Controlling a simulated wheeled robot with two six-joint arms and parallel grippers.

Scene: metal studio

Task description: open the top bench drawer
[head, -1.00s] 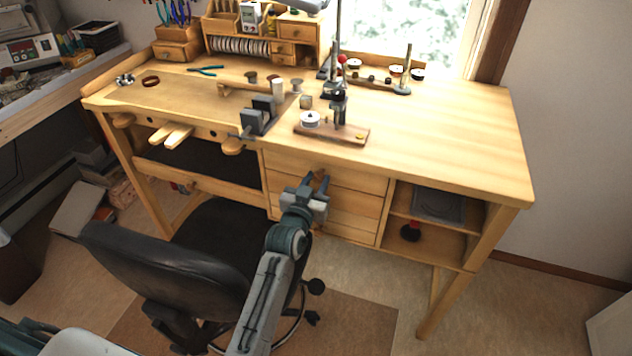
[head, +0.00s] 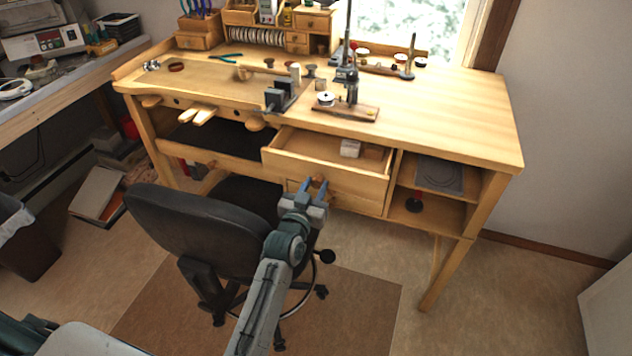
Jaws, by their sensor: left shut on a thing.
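The top bench drawer (head: 352,175) is pulled out from the wooden workbench (head: 440,110). Its inside shows, with a small pale block (head: 350,148) in it. My left gripper (head: 314,184) is at the front of the drawer stack, shut on the wooden drawer handle (head: 318,181). The fingers hide part of the handle and of the drawer front. My right gripper is not in view.
A black office chair (head: 200,228) stands left of my left arm, close to the bench. Open shelves (head: 420,205) are right of the drawers. A vise (head: 280,97) and a drill stand (head: 350,85) stand on the bench top.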

